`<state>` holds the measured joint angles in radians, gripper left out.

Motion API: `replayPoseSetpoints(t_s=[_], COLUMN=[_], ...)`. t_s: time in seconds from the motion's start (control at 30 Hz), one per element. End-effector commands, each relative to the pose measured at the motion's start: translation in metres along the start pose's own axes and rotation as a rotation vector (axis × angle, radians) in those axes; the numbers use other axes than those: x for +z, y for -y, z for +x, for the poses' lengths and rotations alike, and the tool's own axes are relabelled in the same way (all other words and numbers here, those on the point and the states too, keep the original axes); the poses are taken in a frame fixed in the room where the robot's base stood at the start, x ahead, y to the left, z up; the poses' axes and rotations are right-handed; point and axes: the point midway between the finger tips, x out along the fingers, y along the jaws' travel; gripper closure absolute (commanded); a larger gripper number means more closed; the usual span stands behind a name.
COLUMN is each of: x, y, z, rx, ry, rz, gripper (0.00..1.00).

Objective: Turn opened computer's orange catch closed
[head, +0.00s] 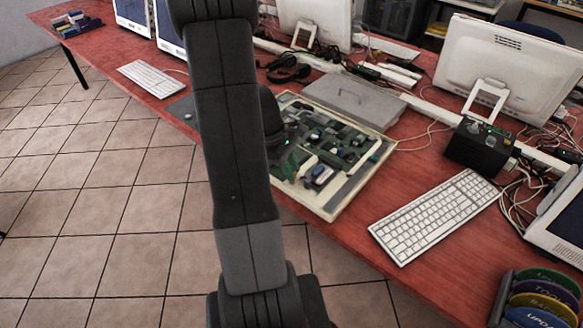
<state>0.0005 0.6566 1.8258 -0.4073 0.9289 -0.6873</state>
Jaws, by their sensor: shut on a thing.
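The opened computer (374,165) lies flat on the red table, a pale tray-like case with green circuit boards and parts showing inside. My gripper (287,158) is low over the left part of the computer, partly hidden behind my own arm. Its dark body and a small green light show. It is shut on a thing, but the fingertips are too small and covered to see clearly. The orange catch cannot be made out; that left part of the computer is covered by my arm and gripper.
A grey cover panel (352,101) lies behind the computer. A white keyboard (434,216) is to its right, a black box (478,146) with cables beyond. Headphones (288,70) lie behind left. Disc cases (541,298) stand at bottom right. Monitors line the back.

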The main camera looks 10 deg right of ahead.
Motion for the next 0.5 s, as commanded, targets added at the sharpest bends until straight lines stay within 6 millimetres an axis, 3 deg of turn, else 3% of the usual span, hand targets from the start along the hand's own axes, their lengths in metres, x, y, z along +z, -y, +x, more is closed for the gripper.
replayPoseSetpoints(t_s=[0.5], x=[0.0013], y=[0.0048], z=[0.0003], rx=[0.190], ry=[0.000], rz=[-0.455], gripper=[0.99])
